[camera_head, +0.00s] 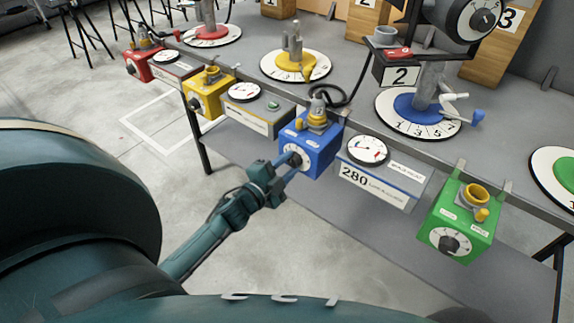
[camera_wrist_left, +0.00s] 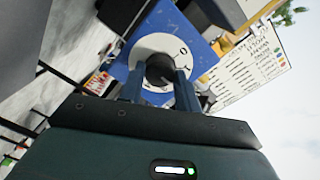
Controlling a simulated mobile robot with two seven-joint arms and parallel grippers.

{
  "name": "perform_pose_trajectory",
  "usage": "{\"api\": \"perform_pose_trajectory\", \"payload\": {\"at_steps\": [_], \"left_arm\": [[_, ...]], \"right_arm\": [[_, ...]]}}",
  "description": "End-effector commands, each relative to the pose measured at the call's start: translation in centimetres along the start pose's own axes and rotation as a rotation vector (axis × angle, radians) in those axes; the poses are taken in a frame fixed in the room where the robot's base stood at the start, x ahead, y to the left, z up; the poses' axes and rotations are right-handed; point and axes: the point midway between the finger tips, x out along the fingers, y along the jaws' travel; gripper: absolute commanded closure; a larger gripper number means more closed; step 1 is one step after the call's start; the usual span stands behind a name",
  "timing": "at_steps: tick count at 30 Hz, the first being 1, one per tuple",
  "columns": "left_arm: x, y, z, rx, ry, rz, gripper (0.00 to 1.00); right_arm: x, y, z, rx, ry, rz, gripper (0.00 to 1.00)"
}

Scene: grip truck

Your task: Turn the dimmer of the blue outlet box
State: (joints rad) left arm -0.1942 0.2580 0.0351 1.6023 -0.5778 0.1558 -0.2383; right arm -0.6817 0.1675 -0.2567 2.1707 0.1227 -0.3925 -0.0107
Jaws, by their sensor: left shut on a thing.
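The blue outlet box (camera_head: 318,155) hangs at the front edge of the table, with a yellow socket on its top. Its dimmer, a dark knob on a white dial, faces me on the front of the box. My left gripper (camera_head: 289,161) is at the dimmer, its two fingers on either side of the knob. In the left wrist view the blue box (camera_wrist_left: 205,57) fills the upper middle, and the dark dimmer knob (camera_wrist_left: 160,69) sits between the fingertips of my left gripper (camera_wrist_left: 160,84). The gripper is shut on the knob. My right gripper is not in view.
A meter box (camera_head: 385,180) reading 280 hangs right of the blue box. A green outlet box (camera_head: 462,222) hangs further right, yellow (camera_head: 205,100) and red (camera_head: 138,68) ones to the left. A blue turntable (camera_head: 385,103) stands behind. Floor below left is clear.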

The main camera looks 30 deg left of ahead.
Motion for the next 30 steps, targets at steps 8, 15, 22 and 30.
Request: {"api": "perform_pose_trajectory", "payload": {"at_steps": [8, 15, 22, 30], "left_arm": [[-0.01, 0.03, -0.04, 0.052, -0.002, 0.000, 0.90], [-0.01, 0.04, -0.05, 0.056, -0.002, 0.000, 0.90], [-0.01, 0.04, -0.05, 0.055, -0.002, 0.000, 0.61], [-0.01, 0.02, -0.03, 0.055, -0.002, -0.001, 0.45]], "right_arm": [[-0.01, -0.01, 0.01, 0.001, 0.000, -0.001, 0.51], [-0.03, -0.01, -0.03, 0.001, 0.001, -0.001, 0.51], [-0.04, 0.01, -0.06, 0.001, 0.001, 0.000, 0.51], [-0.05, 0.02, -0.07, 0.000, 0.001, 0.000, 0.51]]}}
